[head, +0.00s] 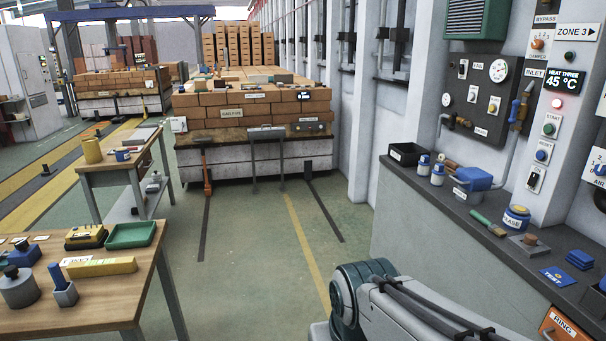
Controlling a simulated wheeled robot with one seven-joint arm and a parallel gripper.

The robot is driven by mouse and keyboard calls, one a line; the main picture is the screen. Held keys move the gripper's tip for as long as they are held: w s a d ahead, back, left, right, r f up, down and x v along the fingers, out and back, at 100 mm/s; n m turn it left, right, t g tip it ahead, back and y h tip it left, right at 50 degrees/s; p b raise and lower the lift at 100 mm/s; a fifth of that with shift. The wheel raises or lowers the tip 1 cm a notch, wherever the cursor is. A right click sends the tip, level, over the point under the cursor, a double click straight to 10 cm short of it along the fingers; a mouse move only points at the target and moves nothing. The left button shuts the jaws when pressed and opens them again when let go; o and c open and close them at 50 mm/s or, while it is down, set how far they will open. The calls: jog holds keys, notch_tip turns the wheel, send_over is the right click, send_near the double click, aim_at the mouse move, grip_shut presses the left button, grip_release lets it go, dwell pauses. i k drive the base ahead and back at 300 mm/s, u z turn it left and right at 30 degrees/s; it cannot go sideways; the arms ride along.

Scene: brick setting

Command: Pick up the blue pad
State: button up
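Two flat blue things lie on the dark counter at the right. One is a thin blue piece marked TEST (557,276), near the counter's front edge. The other is a small stack of blue pads (580,260), just behind and to the right of it. I cannot tell which one is the task's blue pad. Nothing covers either of them. My grey arm shows at the bottom middle, left of the counter, but my gripper is out of the picture.
The dark counter (440,200) also holds a round blue jar (516,217), a green-handled brush (488,223) and a blue-topped device (473,179). A control panel wall stands behind it. A wooden table (35,315) stands at the left. The green floor between is clear.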

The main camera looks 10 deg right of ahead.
aim_at(578, 259)
jog(key=z, duration=0.4)
jog(key=i, duration=1.55)
jog(key=z, duration=1.55)
jog(key=i, duration=0.8)
jog(key=z, duration=1.15)
jog(key=i, duration=0.35)
jog(key=z, duration=0.25)
